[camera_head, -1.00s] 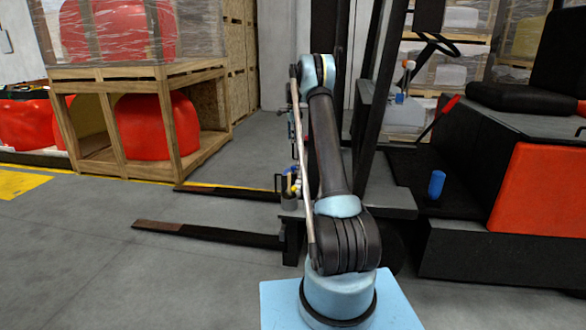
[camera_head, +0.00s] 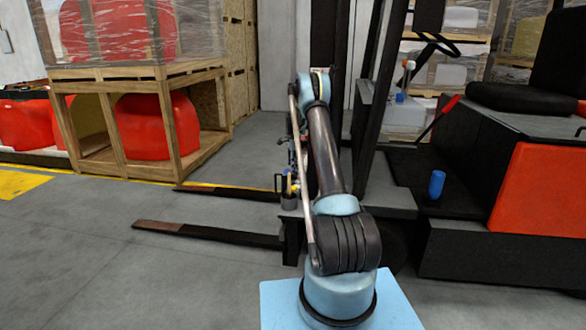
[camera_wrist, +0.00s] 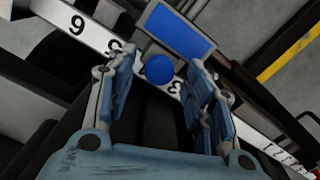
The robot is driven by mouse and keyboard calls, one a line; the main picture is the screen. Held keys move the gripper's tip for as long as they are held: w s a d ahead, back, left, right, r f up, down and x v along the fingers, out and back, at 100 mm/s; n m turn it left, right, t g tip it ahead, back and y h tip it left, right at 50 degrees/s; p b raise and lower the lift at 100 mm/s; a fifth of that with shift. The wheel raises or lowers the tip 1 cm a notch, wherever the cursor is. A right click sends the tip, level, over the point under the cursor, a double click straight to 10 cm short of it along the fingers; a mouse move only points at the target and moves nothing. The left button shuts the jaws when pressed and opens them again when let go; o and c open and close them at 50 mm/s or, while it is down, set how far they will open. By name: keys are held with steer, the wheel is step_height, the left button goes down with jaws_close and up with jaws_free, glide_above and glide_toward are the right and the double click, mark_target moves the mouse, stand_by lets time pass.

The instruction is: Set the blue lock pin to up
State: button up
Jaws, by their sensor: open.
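In the wrist view, a round blue knob (camera_wrist: 159,69), seemingly the lock pin, shows end-on against a white numbered strip (camera_wrist: 90,32). A flat blue rectangle (camera_wrist: 180,32) in a grey frame lies just above it; I cannot tell whether the two belong together. My gripper (camera_wrist: 160,60) is open. In the picture its fingers lie on either side of the knob, with visible gaps; the depth between them is unclear. In the head view my arm hides much of this area, and the pin cannot be made out clearly.
Two dark forks (camera_head: 210,234) reach left, low over the floor. The black mast (camera_head: 371,100) stands beside my arm. The forklift's orange side (camera_head: 540,190) and a blue cylinder (camera_head: 437,185) are at right. A wooden crate (camera_head: 165,72) with red nosecones stands back left.

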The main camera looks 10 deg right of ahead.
steer(key=shift+f, duration=0.45)
jaws_close()
steer(key=shift+r, duration=1.7)
jaws_free()
steer(key=shift+r, duration=0.1)
step_height(320, 180, up, 12)
